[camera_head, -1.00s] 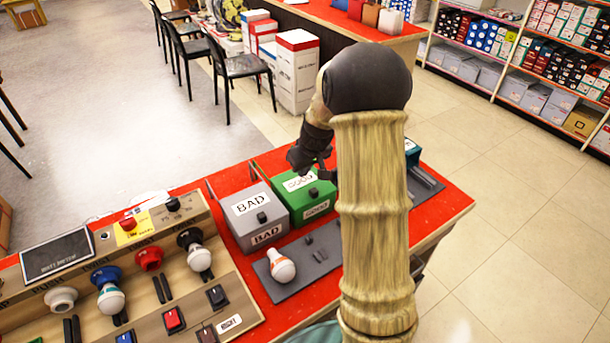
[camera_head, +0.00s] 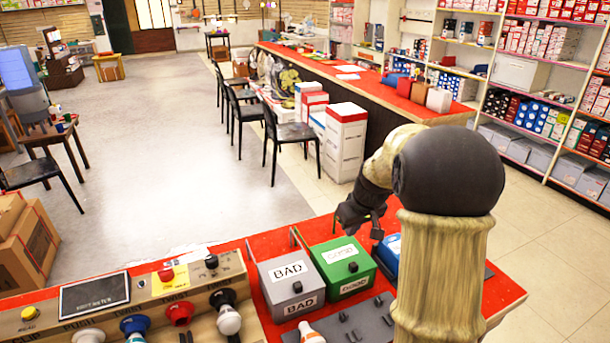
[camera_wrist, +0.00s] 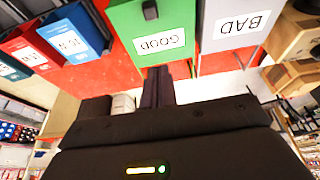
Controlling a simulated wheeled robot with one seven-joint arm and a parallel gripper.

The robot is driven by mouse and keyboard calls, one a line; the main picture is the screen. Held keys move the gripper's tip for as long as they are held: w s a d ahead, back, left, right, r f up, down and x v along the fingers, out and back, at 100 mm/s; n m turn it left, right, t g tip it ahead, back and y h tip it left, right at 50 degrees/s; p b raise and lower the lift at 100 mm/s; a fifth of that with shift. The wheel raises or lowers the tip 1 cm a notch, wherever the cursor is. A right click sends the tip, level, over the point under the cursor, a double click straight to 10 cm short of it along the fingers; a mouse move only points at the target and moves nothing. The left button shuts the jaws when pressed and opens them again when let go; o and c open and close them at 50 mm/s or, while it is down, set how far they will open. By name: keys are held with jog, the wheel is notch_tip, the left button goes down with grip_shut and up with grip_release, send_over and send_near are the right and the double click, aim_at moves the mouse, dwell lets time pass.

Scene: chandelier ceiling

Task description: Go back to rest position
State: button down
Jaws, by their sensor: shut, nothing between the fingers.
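My gripper (camera_head: 362,222) is raised above the back edge of the red table (camera_head: 507,292), behind the green GOOD box (camera_head: 345,284) in the head view. In the wrist view my gripper (camera_wrist: 158,75) is shut and empty, its fingers together just below the GOOD label. The green box (camera_wrist: 180,14) fills the top middle there. My arm hides part of the table's right side in the head view.
The grey BAD box (camera_head: 290,284) stands left of the green box, and a blue box (camera_head: 388,256) stands right of it. A panel with switches and bulbs (camera_head: 228,318) is at front left. Black chairs (camera_head: 285,135) and the long counter (camera_head: 345,80) stand behind. The floor between is clear.

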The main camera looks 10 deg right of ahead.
jog(key=s+a+m+p, duration=0.1)
jog(key=s+a, duration=0.4)
jog(key=s, duration=0.5)
jog(key=s+a+r+m+g+p, duration=0.1)
jog(key=s+a+p, duration=0.3)
jog(key=s, duration=0.7)
jog(key=shift+a+h+p, duration=0.3)
jog(key=shift+a, duration=0.55)
jog(key=shift+r, duration=0.1)
